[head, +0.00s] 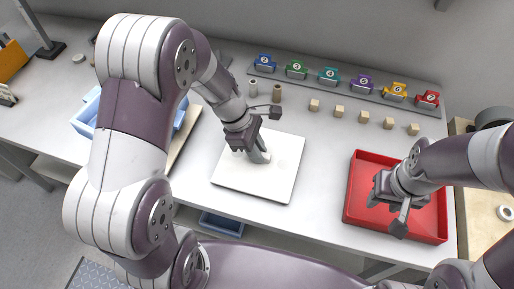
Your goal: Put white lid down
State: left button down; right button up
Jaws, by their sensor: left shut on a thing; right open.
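The white lid (277,181) is a flat, pale square at the middle of the table in the head view. My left gripper (258,150) is over its upper middle, shut on the lid at a grey upright part that looks like its handle. The fingers hide much of that part. I cannot tell whether the lid touches the table or hangs slightly above it. My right gripper (396,208) is open and empty over the red tray (354,196) at the right.
A rack (347,91) with several coloured, numbered pieces runs along the back. Several small wooden blocks (339,111) stand in a row before it. A blue bin (84,121) is at the left, partly behind my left arm. Table between lid and red tray is clear.

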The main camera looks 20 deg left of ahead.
pick_arm(q)
jog(key=c, duration=1.1)
grip_release()
jog(key=shift+f, duration=0.15)
jog(key=shift+o, duration=0.2)
jog(key=shift+r, duration=0.4)
pick_arm(e)
jog(key=shift+r, duration=0.15)
pick_arm(q)
jog(key=p+v, duration=0.3)
jog(key=v, duration=0.8)
jog(key=s+a+f+m+t+y, duration=0.1)
jog(key=s+m, duration=0.7)
jog(key=m, duration=1)
notch_tip(320, 180, down, 2)
jog(key=a+y, duration=0.1)
jog(key=y, duration=0.2)
jog(key=shift+s+f+y, duration=0.2)
jog(key=shift+s+y, duration=0.05)
jog(key=shift+y, duration=0.05)
pick_arm(e)
notch_tip(320, 180, up, 2)
jog(key=shift+r, duration=0.1)
pick_arm(q)
jog(key=shift+a, duration=0.1)
pick_arm(e)
jog(key=shift+w, duration=0.1)
